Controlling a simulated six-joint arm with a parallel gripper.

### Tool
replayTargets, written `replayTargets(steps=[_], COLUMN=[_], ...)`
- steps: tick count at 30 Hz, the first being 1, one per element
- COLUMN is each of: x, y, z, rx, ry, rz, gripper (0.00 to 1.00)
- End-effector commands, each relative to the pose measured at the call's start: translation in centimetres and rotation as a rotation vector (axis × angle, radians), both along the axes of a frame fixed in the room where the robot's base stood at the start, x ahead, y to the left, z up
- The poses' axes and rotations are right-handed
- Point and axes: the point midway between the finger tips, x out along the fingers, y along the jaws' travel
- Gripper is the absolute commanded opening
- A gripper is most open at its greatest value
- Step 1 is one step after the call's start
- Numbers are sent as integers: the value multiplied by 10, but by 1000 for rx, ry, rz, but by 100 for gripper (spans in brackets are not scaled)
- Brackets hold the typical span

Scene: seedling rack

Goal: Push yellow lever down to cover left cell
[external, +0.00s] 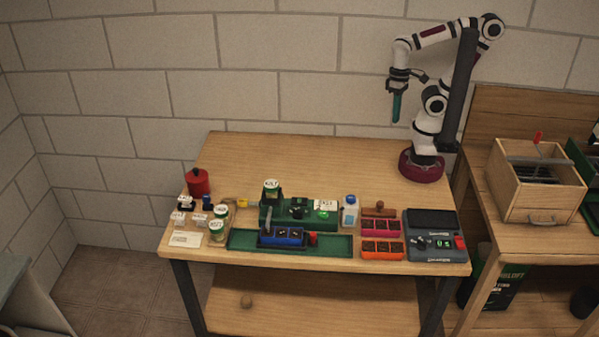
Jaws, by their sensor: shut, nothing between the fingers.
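My gripper (396,108), with green fingers, is shut and empty. It hangs high above the back right of the table, well apart from everything on it. A small yellow piece (242,202) shows at the left end of the green block; it is too small to tell whether it is a lever. A blue tray (283,238) with dark cells sits on the green base tray (341,245) at the front middle. A grey upright part stands at the blue tray's left end, over its left side. Whether the left cell is covered cannot be told.
The green block (272,214) carries a white-lidded jar (271,188) and a dark knob. A bottle (349,212), pink and orange trays (382,251) and a dark device (433,225) stand right. Jars and a red canister (197,182) stand left. The table's back (290,157) is clear.

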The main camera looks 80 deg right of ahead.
Motion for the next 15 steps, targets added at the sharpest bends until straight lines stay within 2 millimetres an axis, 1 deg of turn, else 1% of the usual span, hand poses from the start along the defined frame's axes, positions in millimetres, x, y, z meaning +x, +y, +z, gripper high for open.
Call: replayTargets(steps=[2, 4, 5, 7, 8, 9, 11, 12, 14, 15], x=[0, 7, 12, 32, 44, 61, 89, 108, 136, 155], y=[0, 2, 3, 9, 13, 18, 28, 35, 46, 54], z=[0, 2, 4, 10, 13, 17, 23, 26, 30, 32], rx=[1, 5, 9, 25, 33, 48, 74, 92, 121, 140], ry=[0, -6, -9, -28, -38, -54, -75, -90, -110, -123], rz=[-1, -9, -18, -49, -68, -97, -145, -178, -229, -264], gripper=[0, 0, 0, 0, 0, 0, 0, 0, 0, 0])
